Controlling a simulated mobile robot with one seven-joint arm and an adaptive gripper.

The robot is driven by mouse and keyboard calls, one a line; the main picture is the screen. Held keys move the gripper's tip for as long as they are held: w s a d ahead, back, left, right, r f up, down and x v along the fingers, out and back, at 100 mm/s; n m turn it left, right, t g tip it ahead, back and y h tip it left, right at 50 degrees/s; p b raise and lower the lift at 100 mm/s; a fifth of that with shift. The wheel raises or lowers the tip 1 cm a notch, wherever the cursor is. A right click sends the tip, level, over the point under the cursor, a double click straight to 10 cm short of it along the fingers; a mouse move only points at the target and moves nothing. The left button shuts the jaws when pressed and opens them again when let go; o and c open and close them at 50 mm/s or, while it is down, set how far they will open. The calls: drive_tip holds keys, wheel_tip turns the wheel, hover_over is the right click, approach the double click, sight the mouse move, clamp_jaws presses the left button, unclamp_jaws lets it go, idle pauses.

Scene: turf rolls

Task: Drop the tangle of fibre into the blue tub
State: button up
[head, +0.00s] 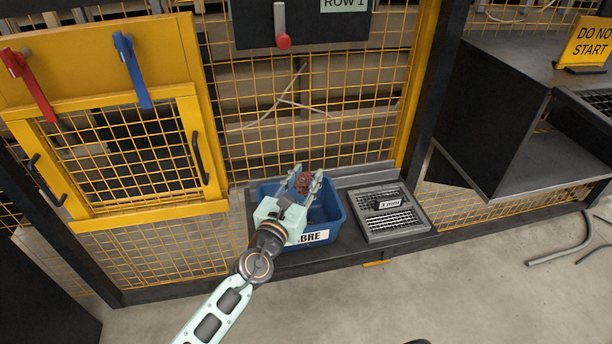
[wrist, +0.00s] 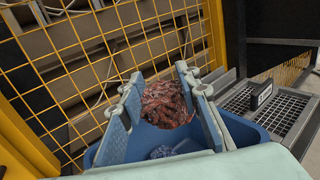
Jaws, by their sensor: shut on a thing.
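The tangle of fibre (head: 304,183) is a reddish-brown clump. My gripper (head: 306,181) is shut on it, and the wrist view shows the tangle (wrist: 166,103) between the two fingers (wrist: 160,100). The blue tub (head: 334,222) stands on a dark shelf with a white label on its front, partly hidden by my gripper. My gripper and the tangle appear over the tub. In the wrist view the tub (wrist: 243,128) shows beneath and around the fingers, with a greyish-blue clump (wrist: 162,152) inside it.
A grey sieve tray (head: 390,212) marked "3 mm" sits right of the tub. A yellow mesh fence (head: 340,120) stands behind. A yellow gate (head: 120,140) with red and blue levers is at left. A dark chute (head: 500,120) is at right.

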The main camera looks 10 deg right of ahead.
sight(306, 191)
drive_tip(key=shift+f+b, duration=1.75)
drive_tip(key=shift+f, duration=0.75)
drive_tip(key=o, duration=1.2)
wheel_tip(306, 191, up, 10)
drive_tip(key=shift+r, duration=0.1)
